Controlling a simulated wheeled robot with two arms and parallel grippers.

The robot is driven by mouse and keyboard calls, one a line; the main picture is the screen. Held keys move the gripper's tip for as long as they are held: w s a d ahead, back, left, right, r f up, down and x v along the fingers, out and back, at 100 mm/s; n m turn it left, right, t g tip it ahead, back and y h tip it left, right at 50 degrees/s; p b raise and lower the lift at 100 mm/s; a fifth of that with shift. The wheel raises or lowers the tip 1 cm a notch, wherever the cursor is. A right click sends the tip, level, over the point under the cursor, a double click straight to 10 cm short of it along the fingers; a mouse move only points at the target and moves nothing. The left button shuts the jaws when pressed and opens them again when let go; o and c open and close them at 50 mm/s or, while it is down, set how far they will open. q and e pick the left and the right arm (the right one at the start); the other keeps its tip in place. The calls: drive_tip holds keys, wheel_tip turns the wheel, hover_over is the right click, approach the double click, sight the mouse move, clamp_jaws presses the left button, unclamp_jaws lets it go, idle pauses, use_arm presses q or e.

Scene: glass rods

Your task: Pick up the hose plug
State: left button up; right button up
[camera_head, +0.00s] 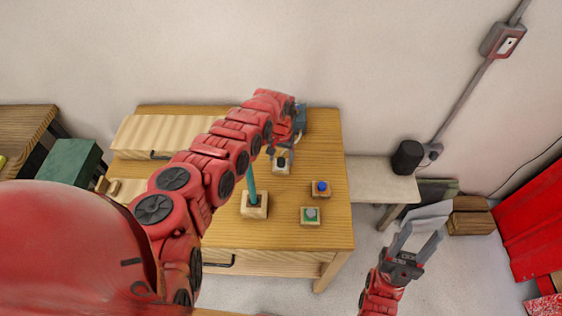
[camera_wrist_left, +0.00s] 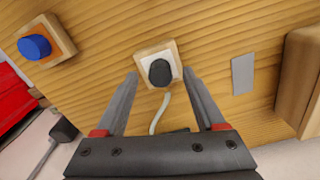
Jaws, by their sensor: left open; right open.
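The hose plug, dark grey and rounded, sits upright on a small wooden block with a white top; it shows in the left wrist view (camera_wrist_left: 159,72) and in the head view (camera_head: 281,162). A pale hose or cable (camera_wrist_left: 160,113) runs from the block toward my left gripper's base. My left gripper (camera_wrist_left: 160,76) is open and points down at the plug, with one finger on each side of the block's near part; the plug is not gripped. In the head view my left arm partly covers the scene around it. My right gripper (camera_head: 422,228) is open and empty, off the table's right side.
On the wooden table (camera_head: 325,225) stand a block with a teal rod (camera_head: 252,185), a blue-button block (camera_head: 321,188) and a grey-green-button block (camera_head: 310,215). A grey flat piece (camera_wrist_left: 243,74) and a wooden box edge (camera_wrist_left: 302,75) lie right of the plug in the wrist view.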

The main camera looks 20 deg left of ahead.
use_arm(q)
drive_tip(key=shift+f, duration=0.2)
clamp_jaws()
idle(0.3)
drive_tip(key=shift+r, duration=0.2)
